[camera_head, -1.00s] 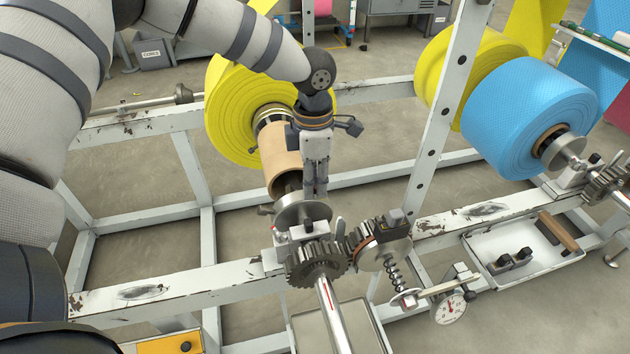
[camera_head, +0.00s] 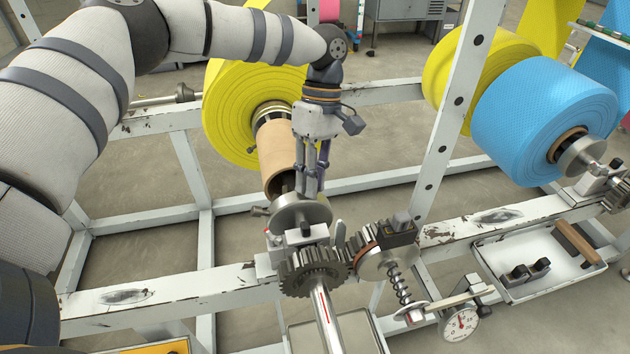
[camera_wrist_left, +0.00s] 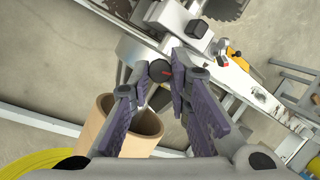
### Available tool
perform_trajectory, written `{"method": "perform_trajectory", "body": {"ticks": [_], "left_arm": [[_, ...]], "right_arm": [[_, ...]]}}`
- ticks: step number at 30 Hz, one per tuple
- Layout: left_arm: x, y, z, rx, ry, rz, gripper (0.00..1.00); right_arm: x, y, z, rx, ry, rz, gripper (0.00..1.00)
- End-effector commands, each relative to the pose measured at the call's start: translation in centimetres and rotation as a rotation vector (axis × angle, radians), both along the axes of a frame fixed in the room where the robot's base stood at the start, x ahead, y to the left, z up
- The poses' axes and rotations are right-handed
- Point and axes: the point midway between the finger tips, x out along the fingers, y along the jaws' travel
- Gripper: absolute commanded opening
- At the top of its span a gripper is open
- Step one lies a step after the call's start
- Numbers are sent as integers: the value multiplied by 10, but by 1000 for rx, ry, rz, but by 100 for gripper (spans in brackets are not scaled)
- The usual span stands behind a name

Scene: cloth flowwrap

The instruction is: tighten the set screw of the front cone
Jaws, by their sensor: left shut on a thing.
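The front cone (camera_head: 302,214) is a grey metal disc-like piece on the shaft, at the near end of the brown core tube (camera_head: 272,162) of the yellow roll. My left gripper (camera_head: 309,193) points down just above the cone, in front of the tube. In the left wrist view a dark round screw head with a red mark (camera_wrist_left: 160,71) sits between the fingertips of my left gripper (camera_wrist_left: 160,74), which is shut on it. In the head view the fingers hide the screw. My right gripper is in neither view.
A gear pair (camera_head: 316,270) and a bearing block stand just in front of the cone. A spring with a dial gauge (camera_head: 459,323) is to the right. An upright post (camera_head: 446,130) and a blue roll (camera_head: 540,120) stand further right. A tray (camera_head: 520,292) holds small parts.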

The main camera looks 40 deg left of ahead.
Motion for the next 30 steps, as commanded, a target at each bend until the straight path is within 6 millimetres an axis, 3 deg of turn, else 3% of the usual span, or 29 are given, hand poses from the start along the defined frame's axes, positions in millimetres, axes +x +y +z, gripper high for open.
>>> {"method": "perform_trajectory", "body": {"ticks": [30], "left_arm": [[5, -5, -4, -243, 208, -878, 0]], "right_arm": [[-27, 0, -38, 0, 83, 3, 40]]}}
